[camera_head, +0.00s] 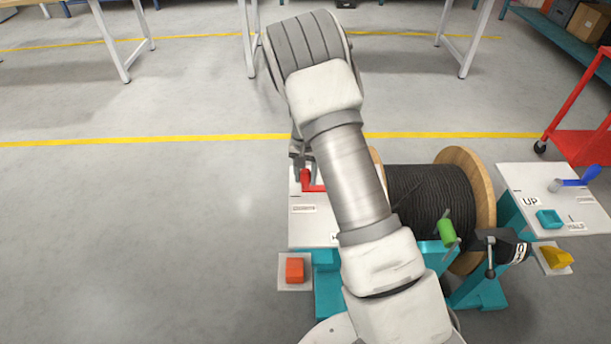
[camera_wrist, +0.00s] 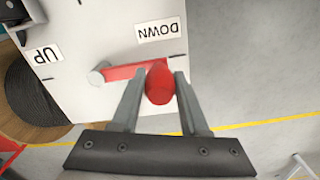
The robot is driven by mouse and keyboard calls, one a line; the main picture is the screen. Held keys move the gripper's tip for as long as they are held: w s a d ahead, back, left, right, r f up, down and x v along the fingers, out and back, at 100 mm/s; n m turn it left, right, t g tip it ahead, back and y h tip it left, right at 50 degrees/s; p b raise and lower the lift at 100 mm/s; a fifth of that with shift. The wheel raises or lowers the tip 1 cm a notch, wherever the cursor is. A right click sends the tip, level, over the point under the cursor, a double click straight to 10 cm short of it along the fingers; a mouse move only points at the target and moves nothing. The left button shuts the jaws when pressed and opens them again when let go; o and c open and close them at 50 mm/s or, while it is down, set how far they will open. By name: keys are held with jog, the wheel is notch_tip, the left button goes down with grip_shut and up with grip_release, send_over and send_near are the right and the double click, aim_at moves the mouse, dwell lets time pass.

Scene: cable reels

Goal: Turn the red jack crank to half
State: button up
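The red jack crank (camera_head: 307,181) is on the white panel (camera_head: 305,233) of the left stand, partly hidden by my arm in the head view. In the wrist view its red arm runs from a pale hub (camera_wrist: 97,77) to an upright rounded red handle (camera_wrist: 159,84), beside the label DOWN (camera_wrist: 158,31). The label UP (camera_wrist: 43,55) is on the hub's other side. My gripper (camera_wrist: 160,82) has one finger close against each side of the handle and appears shut on it. It also shows in the head view (camera_head: 301,160).
A black cable reel (camera_head: 430,196) with wooden flanges stands right of the panel. Beyond it is another white panel (camera_head: 540,182) with a blue crank (camera_head: 582,178). An orange block (camera_head: 294,270) and a green handle (camera_head: 446,231) are nearby. Floor at left is clear.

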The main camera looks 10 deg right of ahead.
grip_shut()
dwell(1.1)
